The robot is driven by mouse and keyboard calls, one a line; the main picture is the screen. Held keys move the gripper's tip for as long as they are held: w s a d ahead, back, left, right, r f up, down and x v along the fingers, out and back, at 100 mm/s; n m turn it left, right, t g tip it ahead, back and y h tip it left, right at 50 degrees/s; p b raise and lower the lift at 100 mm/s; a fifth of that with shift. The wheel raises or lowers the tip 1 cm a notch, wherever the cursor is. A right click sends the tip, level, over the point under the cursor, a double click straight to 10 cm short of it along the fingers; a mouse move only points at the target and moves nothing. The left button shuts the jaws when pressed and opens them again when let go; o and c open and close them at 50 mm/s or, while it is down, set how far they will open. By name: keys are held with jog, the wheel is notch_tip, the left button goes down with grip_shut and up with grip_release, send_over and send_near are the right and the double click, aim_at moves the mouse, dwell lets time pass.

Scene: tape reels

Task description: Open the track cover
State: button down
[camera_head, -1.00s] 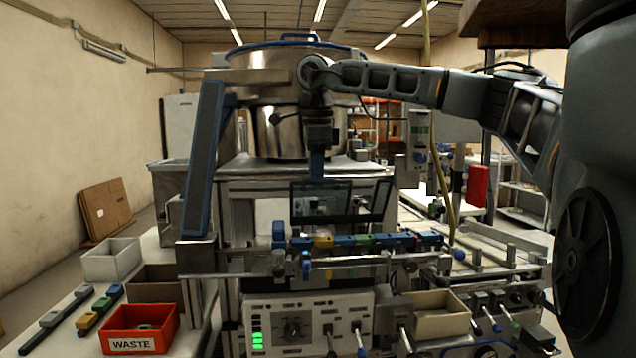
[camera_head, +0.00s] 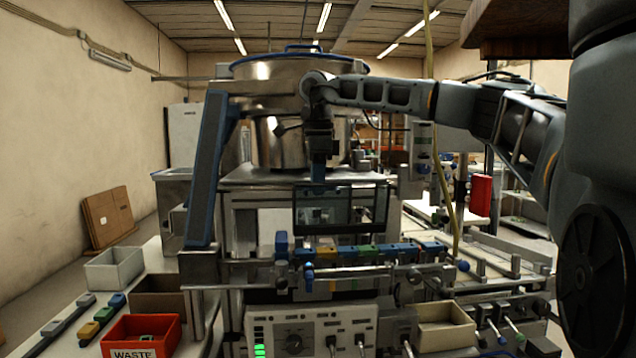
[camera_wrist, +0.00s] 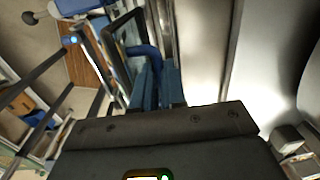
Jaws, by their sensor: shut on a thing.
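The track cover (camera_head: 342,212) is a dark-framed, see-through panel. It stands raised at a steep angle above the track (camera_head: 370,252), which carries a row of blue, green and yellow blocks. My gripper (camera_head: 318,174) points down at the cover's upper left edge. In the wrist view its blue fingers (camera_wrist: 158,88) are closed together at a curved blue handle (camera_wrist: 146,52) beside the dark frame of the cover. The exact grip point is partly hidden by the fingers.
A steel bowl machine (camera_head: 290,75) stands behind the cover. A blue-edged slanted post (camera_head: 208,170) rises at left. A control panel (camera_head: 310,335) sits below the track. A red waste bin (camera_head: 145,335) and grey bins (camera_head: 115,268) stand at left.

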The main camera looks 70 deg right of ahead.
jog(key=c, duration=1.3)
grip_release()
jog(key=shift+s+f, duration=0.1)
jog(key=shift+f, duration=0.05)
jog(key=shift+o, duration=0.6)
jog(key=shift+r, duration=0.2)
